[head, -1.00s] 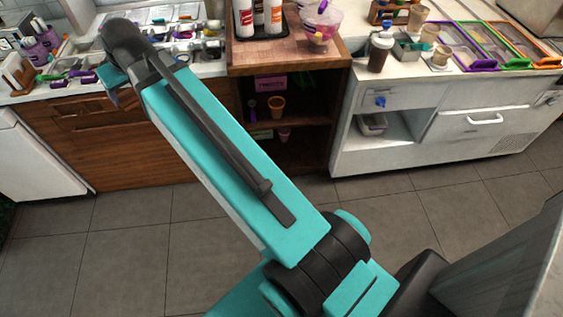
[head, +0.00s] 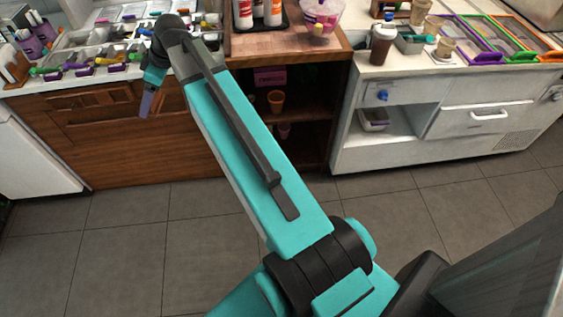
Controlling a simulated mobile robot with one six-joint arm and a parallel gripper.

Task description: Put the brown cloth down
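I cannot make out a brown cloth in the head view. My gripper (head: 148,100) hangs at the end of my raised arm, at the upper left, in front of the wooden cabinet below the toppings counter. It is small, dark and teal, and points down. A greyish-purple part shows at its lower end, and I cannot tell whether this is a finger or something held. Whether the fingers are open or shut does not show.
The toppings counter (head: 95,62) with several containers and scoops is at upper left. A wooden shelf unit (head: 300,43) carries bottles and a clear bowl (head: 322,18). The tiled floor is clear.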

